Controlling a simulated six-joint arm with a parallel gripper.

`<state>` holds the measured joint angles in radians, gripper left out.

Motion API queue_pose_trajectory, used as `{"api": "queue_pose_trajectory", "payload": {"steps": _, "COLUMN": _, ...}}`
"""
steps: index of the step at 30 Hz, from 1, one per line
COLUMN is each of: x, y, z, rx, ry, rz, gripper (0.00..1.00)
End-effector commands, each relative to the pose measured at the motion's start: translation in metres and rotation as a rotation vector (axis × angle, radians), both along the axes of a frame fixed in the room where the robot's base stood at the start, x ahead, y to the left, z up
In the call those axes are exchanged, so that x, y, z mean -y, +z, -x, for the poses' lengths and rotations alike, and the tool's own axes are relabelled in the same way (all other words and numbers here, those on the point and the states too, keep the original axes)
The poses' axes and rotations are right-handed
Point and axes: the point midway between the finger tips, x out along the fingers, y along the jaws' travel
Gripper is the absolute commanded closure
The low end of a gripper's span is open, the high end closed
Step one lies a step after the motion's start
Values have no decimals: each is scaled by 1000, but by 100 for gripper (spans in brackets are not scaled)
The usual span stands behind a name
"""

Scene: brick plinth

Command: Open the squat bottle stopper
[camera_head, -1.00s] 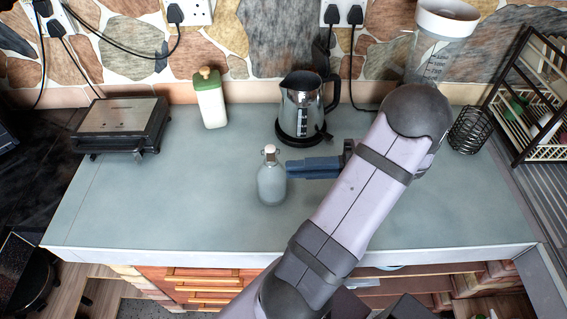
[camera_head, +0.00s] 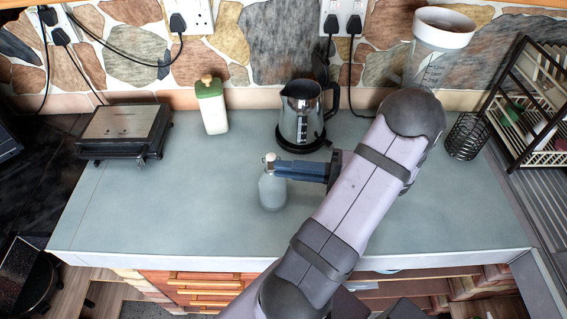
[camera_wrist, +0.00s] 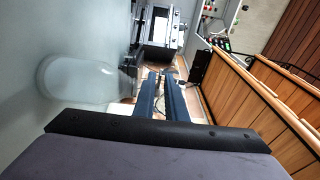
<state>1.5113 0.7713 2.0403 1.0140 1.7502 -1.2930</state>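The squat bottle (camera_head: 272,194) stands upright on the worktop, pale and rounded. Its small light stopper (camera_head: 269,158) shows at the top, at the tips of my gripper. My gripper (camera_head: 277,168) reaches in level from the right, with blue fingers across the bottle's neck and upper shoulder, partly hiding them. In the wrist view the bottle body (camera_wrist: 80,82) lies to the left of my gripper (camera_wrist: 160,78). The two fingers stand apart with a narrow gap. I cannot tell whether they touch the stopper or neck.
A steel kettle (camera_head: 301,112) stands behind my gripper. A green-topped container (camera_head: 212,106) and a grill (camera_head: 125,132) stand at the back left. A wire holder (camera_head: 466,137) and dish rack (camera_head: 533,105) are at the right. The worktop (camera_head: 170,215) is clear left of the bottle.

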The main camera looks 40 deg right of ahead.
Motion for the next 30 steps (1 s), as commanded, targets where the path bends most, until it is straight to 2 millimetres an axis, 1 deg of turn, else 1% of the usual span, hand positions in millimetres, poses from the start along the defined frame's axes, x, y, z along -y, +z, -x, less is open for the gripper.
{"api": "queue_pose_trajectory", "payload": {"steps": 4, "x": -6, "y": 1, "z": -7, "rx": 0, "ry": 1, "rz": -2, "gripper": 89}}
{"api": "queue_pose_trajectory", "payload": {"steps": 13, "x": -7, "y": -1, "z": -9, "rx": -1, "ry": 0, "rz": -1, "gripper": 89}}
{"api": "queue_pose_trajectory", "payload": {"steps": 15, "x": -7, "y": -1, "z": -9, "rx": -1, "ry": 0, "rz": -1, "gripper": 100}}
{"api": "queue_pose_trajectory", "payload": {"steps": 23, "x": -6, "y": 0, "z": -9, "rx": -3, "ry": 0, "rz": -3, "gripper": 100}}
{"api": "queue_pose_trajectory", "payload": {"steps": 30, "x": -6, "y": 5, "z": -9, "rx": -44, "ry": 0, "rz": -35, "gripper": 100}}
